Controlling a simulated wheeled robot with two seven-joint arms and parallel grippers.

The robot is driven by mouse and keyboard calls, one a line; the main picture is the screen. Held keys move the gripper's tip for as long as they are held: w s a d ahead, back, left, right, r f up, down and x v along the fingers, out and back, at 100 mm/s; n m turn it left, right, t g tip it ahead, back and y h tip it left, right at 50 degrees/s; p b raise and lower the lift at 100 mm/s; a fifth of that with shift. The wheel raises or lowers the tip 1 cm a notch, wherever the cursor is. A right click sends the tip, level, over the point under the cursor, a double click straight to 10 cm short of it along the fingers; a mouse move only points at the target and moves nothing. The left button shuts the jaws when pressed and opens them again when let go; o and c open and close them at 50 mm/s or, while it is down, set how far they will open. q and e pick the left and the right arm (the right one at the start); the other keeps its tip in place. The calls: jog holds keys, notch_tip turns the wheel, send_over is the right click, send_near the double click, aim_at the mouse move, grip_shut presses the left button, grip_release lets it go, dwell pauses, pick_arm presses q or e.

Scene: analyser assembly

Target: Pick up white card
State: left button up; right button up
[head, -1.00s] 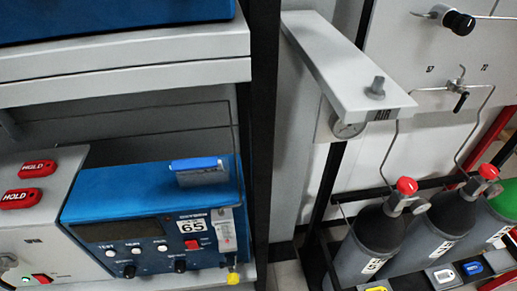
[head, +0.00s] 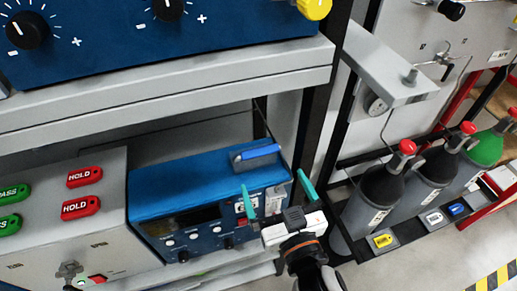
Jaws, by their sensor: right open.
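A small white card (head: 434,217) lies on a dark pad in the row in front of the gas cylinders, at the right. It sits between a yellow card (head: 382,240) and a blue card (head: 457,209). My right gripper (head: 278,194) has its teal fingers spread wide with nothing between them. It is in front of the right end of the blue analyser, well left of the white card and apart from it. It hides part of the analyser's front. My left gripper is not in view.
The blue analyser (head: 190,191) stands on the lower shelf beside a grey panel (head: 75,245) with red and green tags. Gas cylinders (head: 375,190) with red knobs stand behind the cards. A grey bracket (head: 385,65) juts out above them. Open floor (head: 430,262) lies in front.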

aim_at(258, 154)
jog(key=x, duration=0.6)
jog(key=p+x, duration=0.1)
jog(key=x, duration=0.2)
jog(key=shift+w+a, duration=0.25)
jog(key=shift+a, duration=0.2)
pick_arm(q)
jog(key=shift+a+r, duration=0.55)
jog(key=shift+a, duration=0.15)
pick_arm(e)
jog(key=shift+s, duration=0.1)
jog(key=shift+c, duration=1.4)
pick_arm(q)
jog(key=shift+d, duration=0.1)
pick_arm(e)
jog(key=shift+d, duration=0.1)
jog(key=c, duration=0.6)
